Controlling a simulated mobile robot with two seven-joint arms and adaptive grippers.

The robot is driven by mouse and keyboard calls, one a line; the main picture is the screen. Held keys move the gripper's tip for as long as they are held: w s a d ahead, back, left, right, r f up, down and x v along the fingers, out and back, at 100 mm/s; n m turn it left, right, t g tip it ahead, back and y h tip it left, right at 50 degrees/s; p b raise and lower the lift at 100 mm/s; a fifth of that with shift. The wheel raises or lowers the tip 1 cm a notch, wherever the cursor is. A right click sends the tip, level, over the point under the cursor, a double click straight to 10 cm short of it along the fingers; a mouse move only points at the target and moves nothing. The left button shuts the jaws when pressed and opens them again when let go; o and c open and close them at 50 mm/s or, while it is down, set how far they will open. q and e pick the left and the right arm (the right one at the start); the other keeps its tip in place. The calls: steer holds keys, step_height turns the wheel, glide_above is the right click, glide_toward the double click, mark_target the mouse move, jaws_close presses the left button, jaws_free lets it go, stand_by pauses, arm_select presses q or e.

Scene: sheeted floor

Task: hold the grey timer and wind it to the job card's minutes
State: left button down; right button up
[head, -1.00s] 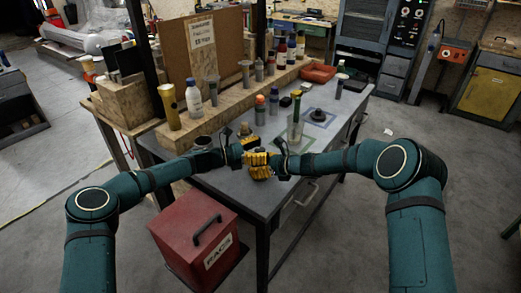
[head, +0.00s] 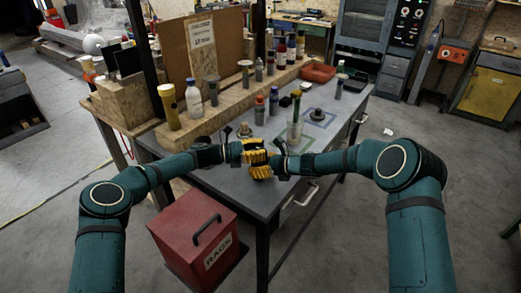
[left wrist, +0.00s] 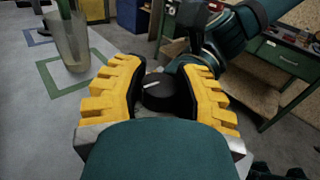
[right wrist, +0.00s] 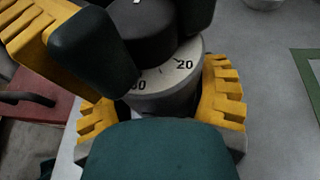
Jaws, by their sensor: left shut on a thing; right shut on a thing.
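The grey timer (right wrist: 160,92) is in the right wrist view, its round grey body between the yellow fingers of my right gripper (right wrist: 165,105). Its face shows a 20 and a partly hidden number ending in 0. The black knob (right wrist: 143,32) sits on top, between the dark pads of my left gripper's fingers. In the left wrist view, my left gripper (left wrist: 167,92) is shut on the knob, which carries a white mark. In the head view my left gripper (head: 251,147) and right gripper (head: 261,170) meet over the table and hide the timer. A card (head: 201,33) on the board has unreadable small print.
The grey table (head: 225,183) holds a clear glass (head: 295,132) with a green stick on a green outlined square, plus several bottles behind. A red bin (head: 190,232) stands on the floor in front. A red tray (head: 319,73) lies at the back.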

arm_select(q)
steer(key=c, duration=0.6)
jaws_free()
steer(key=s+a, duration=0.2)
steer(key=a, duration=1)
steer(key=shift+d, duration=0.1)
